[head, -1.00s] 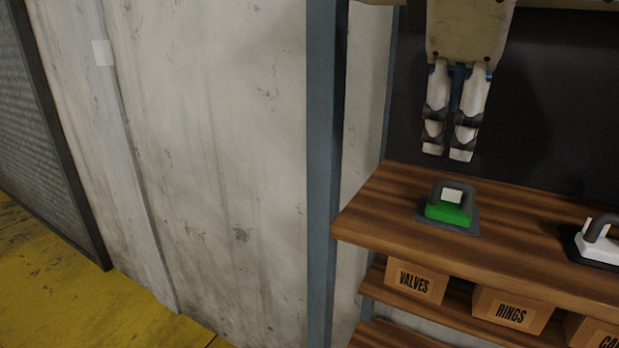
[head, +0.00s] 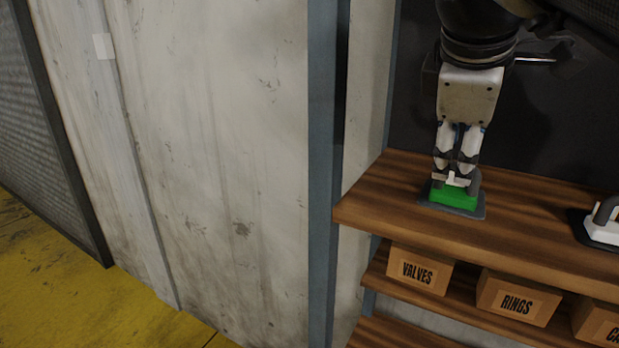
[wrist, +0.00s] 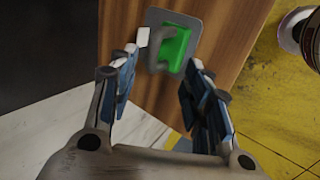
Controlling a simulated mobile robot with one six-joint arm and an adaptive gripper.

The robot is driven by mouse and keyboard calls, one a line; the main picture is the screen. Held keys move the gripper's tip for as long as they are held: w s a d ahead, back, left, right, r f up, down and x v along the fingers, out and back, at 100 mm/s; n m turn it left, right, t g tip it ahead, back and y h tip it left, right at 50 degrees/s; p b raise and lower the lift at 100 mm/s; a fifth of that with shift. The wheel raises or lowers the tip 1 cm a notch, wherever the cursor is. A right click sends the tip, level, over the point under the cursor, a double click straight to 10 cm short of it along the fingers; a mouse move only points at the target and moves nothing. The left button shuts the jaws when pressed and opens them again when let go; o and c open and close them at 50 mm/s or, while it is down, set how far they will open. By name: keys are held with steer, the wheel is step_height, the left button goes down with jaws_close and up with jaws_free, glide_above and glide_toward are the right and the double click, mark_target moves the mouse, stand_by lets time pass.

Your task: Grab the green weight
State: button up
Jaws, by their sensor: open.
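The green weight (head: 455,197) has a grey handle and sits on a grey base plate on the wooden shelf. In the wrist view the green weight (wrist: 175,50) shows just beyond the fingertips, between their lines. My gripper (head: 454,180) is right above and at the weight in the head view, pointing down, with its fingertips overlapping the handle. In the wrist view my gripper (wrist: 168,55) has its two fingers apart with nothing held between them. Whether the fingers touch the handle I cannot tell.
A white weight (head: 606,222) stands on the same wooden shelf (head: 540,220) to the right. Boxes marked VALVES (head: 419,270) and RINGS (head: 517,299) stand on the shelf below. A blue-grey post (head: 323,180) rises at the shelf's left end.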

mark_target(453, 194)
steer(key=x, duration=0.2)
steer(key=d+x, duration=0.1)
steer(key=x, duration=0.1)
steer(key=shift+r, duration=0.15)
steer(key=shift+w+f, duration=0.2)
steer(key=shift+f, duration=0.1)
steer(key=shift+s, duration=0.1)
jaws_close()
stand_by(0.6)
